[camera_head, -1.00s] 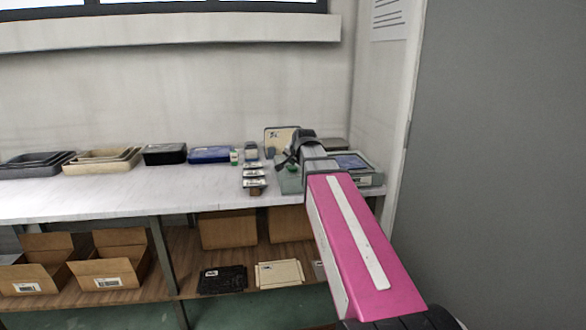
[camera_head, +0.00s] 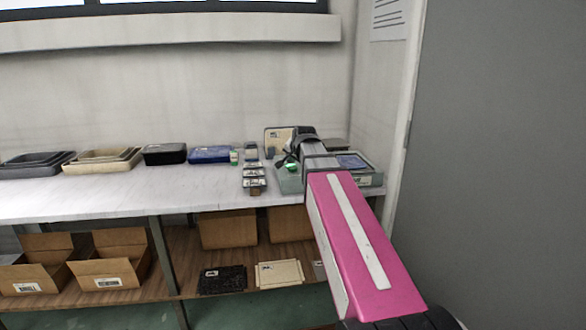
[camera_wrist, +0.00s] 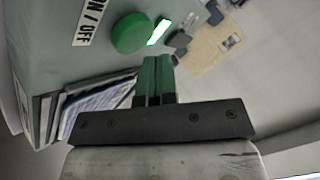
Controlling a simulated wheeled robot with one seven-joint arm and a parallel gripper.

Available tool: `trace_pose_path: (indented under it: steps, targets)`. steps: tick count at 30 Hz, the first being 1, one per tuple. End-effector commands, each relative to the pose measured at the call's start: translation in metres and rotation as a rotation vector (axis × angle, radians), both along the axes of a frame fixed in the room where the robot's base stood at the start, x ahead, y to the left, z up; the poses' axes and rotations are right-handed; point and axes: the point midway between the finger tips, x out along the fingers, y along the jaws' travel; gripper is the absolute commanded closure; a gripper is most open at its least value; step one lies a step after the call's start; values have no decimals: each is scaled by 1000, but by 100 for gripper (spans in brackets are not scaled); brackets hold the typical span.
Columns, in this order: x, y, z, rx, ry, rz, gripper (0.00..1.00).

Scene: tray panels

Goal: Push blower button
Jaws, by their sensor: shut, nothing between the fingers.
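The blower is a grey-green box (camera_wrist: 60,58) with an ON / OFF label (camera_wrist: 90,20) in the wrist view. A round green button (camera_wrist: 131,33) stands on it, with a bright green lit strip (camera_wrist: 159,31) beside it. My gripper (camera_wrist: 156,60) is shut and empty, its two green fingertips together just short of the button and strip in the picture. Whether they touch anything cannot be told. In the head view the box (camera_head: 290,184) is partly hidden by my arm, and a bright green spot (camera_head: 291,168) shows on it.
Small stacked packs (camera_head: 254,184) and a blue tray (camera_head: 210,154) lie left of the box on the white table (camera_head: 130,192). A device with a dark screen (camera_head: 365,180) is to its right. A grey panel (camera_head: 500,150) bounds the right side. Open cardboard boxes (camera_head: 110,268) are below.

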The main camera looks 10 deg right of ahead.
Motion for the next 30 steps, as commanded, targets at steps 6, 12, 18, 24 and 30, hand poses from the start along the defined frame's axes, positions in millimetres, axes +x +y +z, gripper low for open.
trace_pose_path:
  steps: [6,12,18,24,30]
  targets:
    - [0,0,3,0,1,0,100]
    - [0,0,4,0,1,0,100]
    - [0,0,15,0,-1,-1,100]
    - [1,0,32,0,0,0,100]
    - [1,0,49,0,0,0,100]
